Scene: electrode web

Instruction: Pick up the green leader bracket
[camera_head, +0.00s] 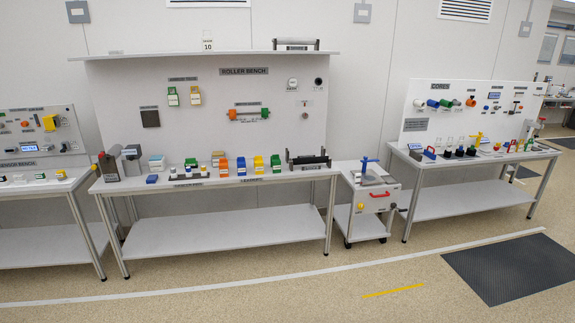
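The roller bench (225,181) stands across the room, left of the picture's middle. A row of small coloured brackets stands upright on its top. At the right end of that row is a small green piece with some yellow (276,163), which looks like the green leader bracket. Another small green piece (191,163) sits farther left, among small parts on a dark strip. The labels on the bench edge are too small to read surely. My gripper is not in view.
A dark roller on a stand (308,160) sits right of the row. A grey cart (371,200) with a blue-handled device stands between the roller bench and the cores bench (470,155). The floor in front is open, with a dark mat (515,268) at right.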

